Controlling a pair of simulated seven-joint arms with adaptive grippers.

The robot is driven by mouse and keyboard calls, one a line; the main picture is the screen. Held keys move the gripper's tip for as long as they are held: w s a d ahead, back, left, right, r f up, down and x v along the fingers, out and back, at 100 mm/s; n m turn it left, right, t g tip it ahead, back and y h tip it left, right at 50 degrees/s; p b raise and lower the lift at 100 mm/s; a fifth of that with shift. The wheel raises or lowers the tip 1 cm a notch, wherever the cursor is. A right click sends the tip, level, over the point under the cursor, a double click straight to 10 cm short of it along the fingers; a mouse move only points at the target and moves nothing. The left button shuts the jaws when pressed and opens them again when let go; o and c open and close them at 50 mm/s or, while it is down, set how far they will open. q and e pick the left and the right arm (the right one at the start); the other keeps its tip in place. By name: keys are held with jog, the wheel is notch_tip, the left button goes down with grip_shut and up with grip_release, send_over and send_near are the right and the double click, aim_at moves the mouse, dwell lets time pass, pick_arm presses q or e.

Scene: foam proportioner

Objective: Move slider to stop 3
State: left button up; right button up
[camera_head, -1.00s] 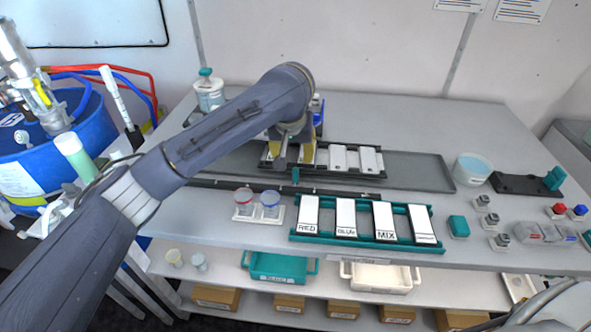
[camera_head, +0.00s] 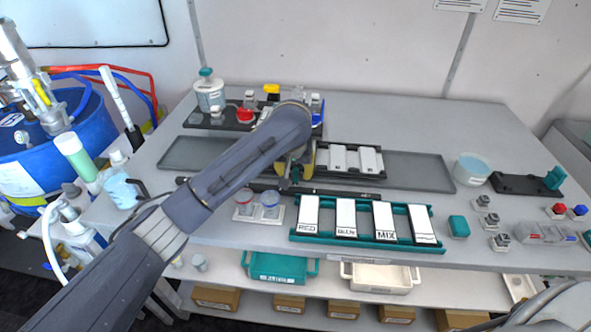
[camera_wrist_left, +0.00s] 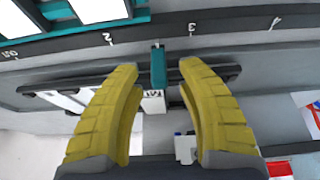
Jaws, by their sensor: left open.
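The slider is a small teal block (camera_wrist_left: 158,66) on a dark scale rail (camera_wrist_left: 230,23). In the left wrist view it stands between the marks 2 and 3, nearer to 3. It also shows as a small teal spot in the head view (camera_head: 285,184), partly hidden by my gripper. My left gripper (camera_wrist_left: 159,72) is open. Its yellow fingers stand on either side of the slider, with a visible gap on each side. In the head view my left gripper (camera_head: 296,172) is over the rail, mostly covered by my arm. My right gripper is out of view.
A teal rack (camera_head: 364,239) with white labelled plates stands in front of the rail. Two small cups (camera_head: 258,207) stand left of it. Behind the rail lie a dark tray (camera_head: 420,170) and white blocks (camera_head: 352,158). A blue-filled bowl (camera_head: 472,167) is at the right.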

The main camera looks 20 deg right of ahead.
pick_arm(q)
grip_shut()
dwell(0.5)
jog(key=a, duration=0.1)
jog(key=w+a, duration=0.1)
jog(key=a, duration=0.2)
jog(key=shift+w, duration=0.4)
grip_release()
jog(key=shift+d, duration=0.1)
jog(key=v, duration=1.2)
